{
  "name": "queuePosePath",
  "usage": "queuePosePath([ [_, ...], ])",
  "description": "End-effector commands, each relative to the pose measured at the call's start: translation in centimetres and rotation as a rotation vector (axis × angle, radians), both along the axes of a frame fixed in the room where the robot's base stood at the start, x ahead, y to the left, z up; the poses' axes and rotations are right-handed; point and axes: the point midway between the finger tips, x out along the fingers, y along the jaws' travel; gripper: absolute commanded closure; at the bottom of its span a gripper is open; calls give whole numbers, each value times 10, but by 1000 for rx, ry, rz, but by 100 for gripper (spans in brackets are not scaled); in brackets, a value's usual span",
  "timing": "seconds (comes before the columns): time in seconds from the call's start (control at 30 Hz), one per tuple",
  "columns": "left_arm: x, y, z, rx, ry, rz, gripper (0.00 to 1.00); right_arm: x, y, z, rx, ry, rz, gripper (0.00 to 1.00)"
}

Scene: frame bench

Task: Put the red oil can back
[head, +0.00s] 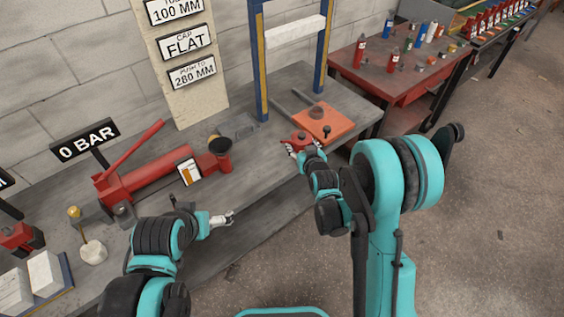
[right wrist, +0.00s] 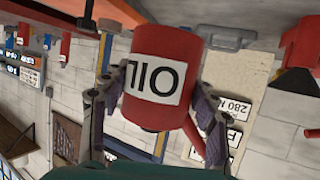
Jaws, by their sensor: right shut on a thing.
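The red oil can (right wrist: 165,50) has a white label reading OIL and sits between the two fingers of my right gripper (right wrist: 155,105) in the right wrist view. In the head view the red can (head: 300,137) shows small at the tip of my right gripper (head: 301,147), near the front edge of the bench. The gripper is shut on the can. An orange-red mat (head: 342,125) lies on the bench just beyond and to the right of the can. My left gripper (head: 228,218) is by the bench's front edge and looks empty; its finger gap is too small to judge.
A red hydraulic pump (head: 145,182) with a long handle stands on the grey bench (head: 262,160) at left. A blue press frame (head: 259,60) rises behind the mat. A red table (head: 405,78) with bottles and cans stands at the back right.

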Motion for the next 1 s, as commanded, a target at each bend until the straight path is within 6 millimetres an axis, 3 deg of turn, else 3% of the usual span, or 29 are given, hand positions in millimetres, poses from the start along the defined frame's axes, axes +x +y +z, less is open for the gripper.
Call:
queuePosePath([
  [0.17, 0, 0, -3, 0, 0, 0, 3, 9, 15, -15, -2, -1, 14, 88],
  [0.6, 0, 0, -36, 0, 0, 0, 3, 74, 80, -70, -1, -2, 13, 88],
  [0.87, 0, 0, -42, 0, 0, 0, 3, 84, 89, -82, -1, -1, 11, 88],
  [1.0, 0, 0, -54, 0, 0, 0, 3, 83, 89, -103, -1, -1, 11, 88],
])
